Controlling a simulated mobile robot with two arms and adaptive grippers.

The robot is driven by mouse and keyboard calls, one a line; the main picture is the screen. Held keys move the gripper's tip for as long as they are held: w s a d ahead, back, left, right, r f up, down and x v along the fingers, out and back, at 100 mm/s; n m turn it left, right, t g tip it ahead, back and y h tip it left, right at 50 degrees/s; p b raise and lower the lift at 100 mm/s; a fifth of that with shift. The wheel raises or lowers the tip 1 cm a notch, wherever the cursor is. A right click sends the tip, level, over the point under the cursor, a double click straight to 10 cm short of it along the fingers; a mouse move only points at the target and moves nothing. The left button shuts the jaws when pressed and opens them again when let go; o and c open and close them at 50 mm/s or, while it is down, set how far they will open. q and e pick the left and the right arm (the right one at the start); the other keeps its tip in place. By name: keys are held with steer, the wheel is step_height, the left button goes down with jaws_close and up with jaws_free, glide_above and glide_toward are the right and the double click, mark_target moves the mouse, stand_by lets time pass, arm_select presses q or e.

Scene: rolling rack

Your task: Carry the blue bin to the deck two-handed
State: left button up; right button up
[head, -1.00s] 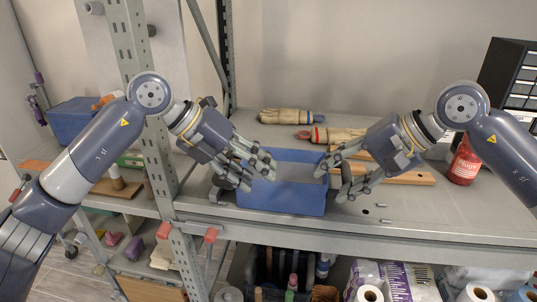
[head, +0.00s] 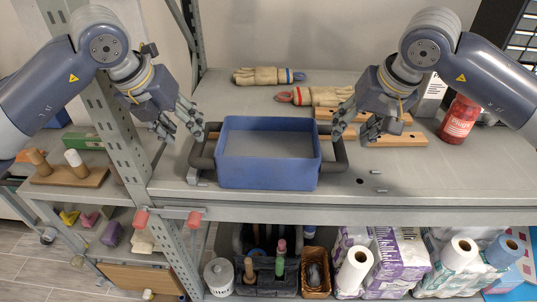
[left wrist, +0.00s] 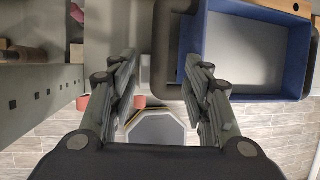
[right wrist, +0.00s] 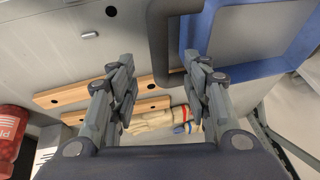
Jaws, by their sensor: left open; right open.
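The blue bin (head: 268,172) stands upright on the grey rack deck, with a dark handle on each side, the left handle (head: 202,148) and the right handle (head: 335,155). It looks empty. My left gripper (head: 190,125) is open above and left of the left handle, apart from it. My right gripper (head: 352,128) is open above and right of the right handle, holding nothing. The bin also shows in the left wrist view (left wrist: 197,45), right of centre, and in the right wrist view (right wrist: 262,67), at upper right.
Work gloves (head: 268,76) and wooden blocks (head: 398,140) lie behind and right of the bin. A red bottle (head: 459,120) stands further right. A rack post (head: 120,135) rises at left. The lower shelf holds paper rolls (head: 355,268) and a caddy. The deck's front right is mostly clear.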

mark_target(196, 143)
arm_select(q)
steer(key=x, duration=0.8)
steer(key=shift+w+f, duration=0.1)
steer(key=shift+f, duration=0.15)
arm_select(e)
steer(key=x, duration=0.8)
steer(key=shift+w+a+f, duration=0.1)
steer(key=shift+w+f, duration=0.05)
steer(key=shift+f, duration=0.05)
arm_select(q)
steer(key=shift+c, duration=0.4)
arm_select(e)
steer(key=shift+c, duration=0.4)
arm_select(q)
jaws_close()
arm_select(e)
jaws_close()
